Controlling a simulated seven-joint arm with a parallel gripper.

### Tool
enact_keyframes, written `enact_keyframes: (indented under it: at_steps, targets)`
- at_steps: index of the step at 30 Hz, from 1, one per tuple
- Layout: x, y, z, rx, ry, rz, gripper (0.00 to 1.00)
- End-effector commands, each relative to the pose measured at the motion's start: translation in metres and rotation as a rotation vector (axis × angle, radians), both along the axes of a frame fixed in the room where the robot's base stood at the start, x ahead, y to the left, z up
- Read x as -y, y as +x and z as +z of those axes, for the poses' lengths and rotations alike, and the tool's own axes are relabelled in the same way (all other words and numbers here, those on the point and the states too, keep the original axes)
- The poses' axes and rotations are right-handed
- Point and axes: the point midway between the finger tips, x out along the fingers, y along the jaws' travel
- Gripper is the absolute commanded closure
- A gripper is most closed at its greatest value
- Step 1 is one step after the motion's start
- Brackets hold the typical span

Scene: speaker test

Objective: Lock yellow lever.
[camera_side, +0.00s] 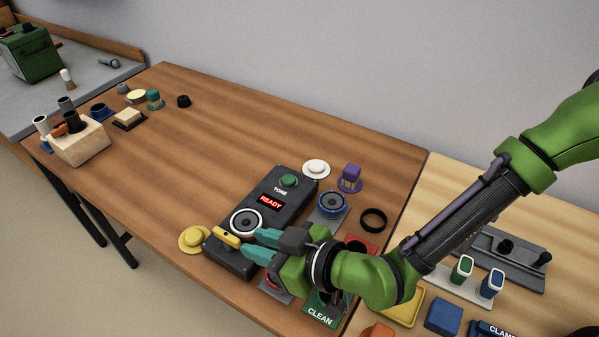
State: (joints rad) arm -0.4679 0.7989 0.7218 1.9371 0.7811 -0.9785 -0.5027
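The yellow lever (226,236) is a short bar on the front end of the dark tester box (250,262), in front of a round speaker (246,222) seated on the box. The lever slants down to the right in the picture. My gripper (250,243) comes in from the right with two teal fingers. The fingers are apart, with a gap between them, and their tips are just right of the lever's right end. I cannot tell if a tip touches it. The box has a green button marked TONE (289,181) and a red READY display (271,202).
A yellow disc (195,239) lies left of the box. Behind and right are a white disc (316,168), a purple brush (350,177), a blue-rimmed speaker (332,203) and a black ring (373,219). A CLEAN tray (321,314) is partly under my arm. The table's left middle is clear.

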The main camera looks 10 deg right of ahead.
Motion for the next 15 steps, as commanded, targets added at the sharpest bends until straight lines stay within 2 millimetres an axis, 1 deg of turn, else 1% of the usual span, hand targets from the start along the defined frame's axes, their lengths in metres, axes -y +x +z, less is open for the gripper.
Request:
enact_keyframes:
  at_steps: [1, 6, 10, 15]
  targets:
    - [-0.008, 0.007, -0.006, -0.005, 0.002, -0.002, 0.76]
    - [-0.029, 0.028, -0.018, -0.004, 0.001, 0.0, 0.76]
    - [-0.04, 0.039, -0.023, -0.002, 0.001, 0.0, 0.76]
    - [-0.047, 0.046, -0.027, 0.0, 0.0, 0.001, 0.76]
